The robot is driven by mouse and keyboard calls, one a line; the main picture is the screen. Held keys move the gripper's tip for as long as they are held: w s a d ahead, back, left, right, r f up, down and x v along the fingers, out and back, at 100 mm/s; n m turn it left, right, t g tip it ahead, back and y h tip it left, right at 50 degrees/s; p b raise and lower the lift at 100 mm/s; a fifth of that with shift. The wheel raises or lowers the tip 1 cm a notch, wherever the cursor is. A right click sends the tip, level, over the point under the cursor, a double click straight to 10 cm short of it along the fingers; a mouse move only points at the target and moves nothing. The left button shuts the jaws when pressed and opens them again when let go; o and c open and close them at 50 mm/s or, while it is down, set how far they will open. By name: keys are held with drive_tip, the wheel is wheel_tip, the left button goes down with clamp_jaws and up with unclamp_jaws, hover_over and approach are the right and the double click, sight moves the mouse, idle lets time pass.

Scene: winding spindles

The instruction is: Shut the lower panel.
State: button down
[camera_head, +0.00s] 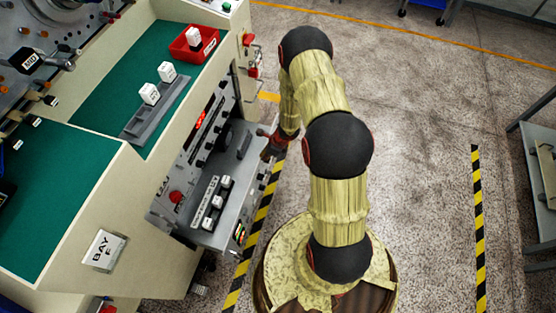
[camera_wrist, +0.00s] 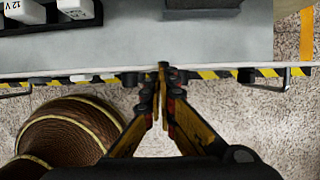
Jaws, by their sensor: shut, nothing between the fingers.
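The lower panel (camera_head: 243,172) is a grey shelf-like panel that stands out from the side of the cream machine, below a face of dark knobs. It is open and carries several white blocks. In the wrist view its grey top (camera_wrist: 120,45) fills the upper part, with its pale outer edge running across the picture. My gripper (camera_wrist: 163,72) is shut and empty, its fingertips at that outer edge; I cannot tell whether they touch it. In the head view my gripper (camera_head: 266,137) is beside the panel's outer side, partly hidden by my arm.
White blocks (camera_head: 213,205) and a dark bar (camera_head: 244,145) are on the panel. A green worktop (camera_head: 110,80) above holds a red bin (camera_head: 194,44) and a grey rack (camera_head: 157,108). Black-yellow tape (camera_head: 478,220) marks the floor. Open floor (camera_head: 425,120) lies right of my arm.

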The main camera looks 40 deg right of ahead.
drive_tip(key=w+a+p, duration=0.4)
drive_tip(key=w+a, duration=0.6)
drive_tip(key=w, duration=0.3)
drive_tip(key=shift+w+a+f, duration=0.15)
drive_tip(key=shift+a+f, duration=0.1)
drive_tip(key=shift+a, duration=0.15)
